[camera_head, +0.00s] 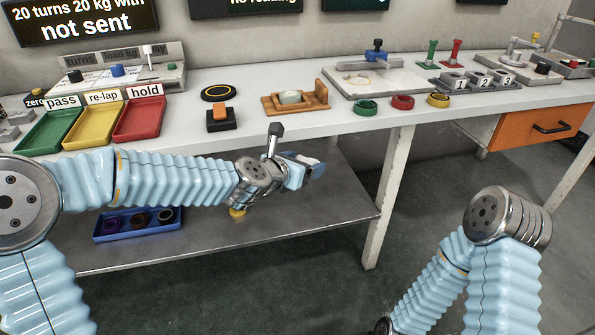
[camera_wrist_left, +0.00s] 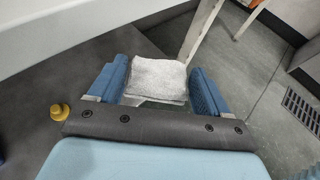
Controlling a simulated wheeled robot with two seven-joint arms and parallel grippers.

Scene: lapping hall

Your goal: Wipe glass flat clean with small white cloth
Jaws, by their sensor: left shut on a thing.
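My left gripper (camera_head: 312,168) is in front of the bench's front edge, above the lower shelf. In the left wrist view its two blue fingers (camera_wrist_left: 165,88) are shut on the small white cloth (camera_wrist_left: 157,76), which looks flat and folded. In the head view the cloth is mostly hidden by the gripper. A pale round piece (camera_head: 290,97), which looks like the glass flat, sits in a wooden holder (camera_head: 320,94) on the bench, behind and apart from my gripper. Whether its face is dirty is too small to tell. My right gripper is out of view.
Green, yellow and red trays (camera_head: 140,119) stand at the bench's left. A black block with an orange top (camera_head: 221,117) is left of the holder. Green, red and yellow rings (camera_head: 402,102) lie to its right. A blue tray (camera_head: 104,229) and a yellow knob (camera_wrist_left: 60,111) are lower down.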

